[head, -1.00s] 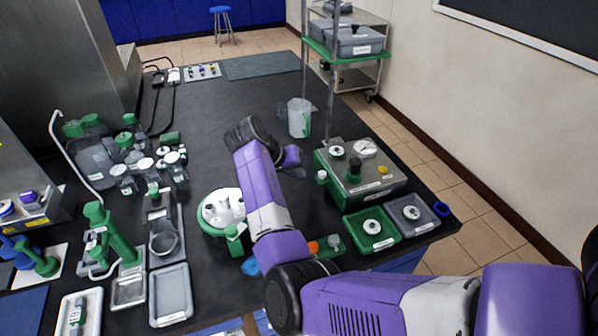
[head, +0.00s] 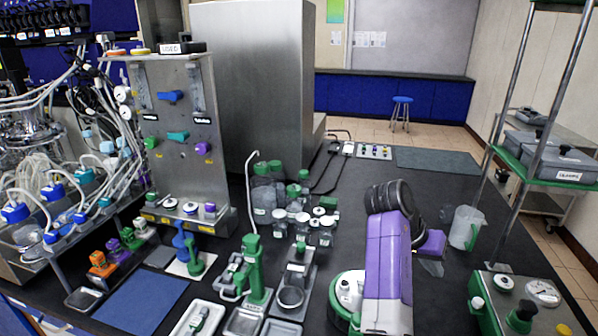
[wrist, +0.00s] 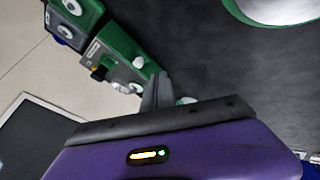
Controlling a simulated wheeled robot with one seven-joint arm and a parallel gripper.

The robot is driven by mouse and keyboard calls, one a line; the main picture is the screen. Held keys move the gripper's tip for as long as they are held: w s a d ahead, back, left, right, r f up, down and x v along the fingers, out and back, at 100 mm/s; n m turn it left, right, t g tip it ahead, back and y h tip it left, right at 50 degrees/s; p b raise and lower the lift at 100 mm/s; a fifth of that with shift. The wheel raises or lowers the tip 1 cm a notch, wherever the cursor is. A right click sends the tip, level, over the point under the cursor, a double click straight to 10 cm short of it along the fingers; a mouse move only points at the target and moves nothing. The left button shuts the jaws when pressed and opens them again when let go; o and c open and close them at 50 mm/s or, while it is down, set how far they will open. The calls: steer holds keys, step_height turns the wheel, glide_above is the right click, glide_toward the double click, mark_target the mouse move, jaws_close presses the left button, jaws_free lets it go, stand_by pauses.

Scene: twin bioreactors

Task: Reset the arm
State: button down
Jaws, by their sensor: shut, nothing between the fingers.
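My arm reaches up over the black bench in the head view, with its dark wrist joint at the top. My gripper (head: 431,266) hangs off the right side of the wrist, left of and in front of a clear beaker with a green handle (head: 464,228). In the wrist view the fingers of my gripper (wrist: 158,78) are together, with nothing between them. The purple gripper body fills the bottom of that view. The arm hides part of a round white-and-green device (head: 347,288).
A green-and-grey box with a gauge (head: 545,292) stands at the right, also in the wrist view (wrist: 122,62). A green-shelved metal rack (head: 556,165) stands at right. Bottles (head: 302,230) and a green stand (head: 254,270) crowd the left. The far bench is mostly clear.

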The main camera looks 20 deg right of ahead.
steer(key=w+r+n+t+h, duration=0.3)
steer(key=w+r+n+t, duration=0.25)
steer(key=w+t, duration=0.5)
steer(key=s+a+f+n+t+y, duration=0.2)
steer(key=s+a+n+t+y, duration=0.15)
steer(key=s+a, duration=0.55)
steer(key=s+a+f+n+t+y, duration=0.3)
steer(key=s+a+n+t, duration=0.15)
steer(key=s+a, duration=0.35)
steer(key=s+a+y, duration=0.1)
steer(key=s+a, duration=0.2)
steer(key=s, duration=0.6)
steer(key=s+a+f+m+g+y, duration=0.1)
steer(key=s+a, duration=0.3)
steer(key=s, duration=0.6)
steer(key=s+a+f+m+g+y, duration=0.1)
steer(key=s+a, duration=0.2)
steer(key=s, duration=0.7)
steer(key=shift+s+a+y, duration=0.15)
steer(key=shift+a+y, duration=0.1)
steer(key=shift+y, duration=0.1)
steer(key=shift+f, duration=0.1)
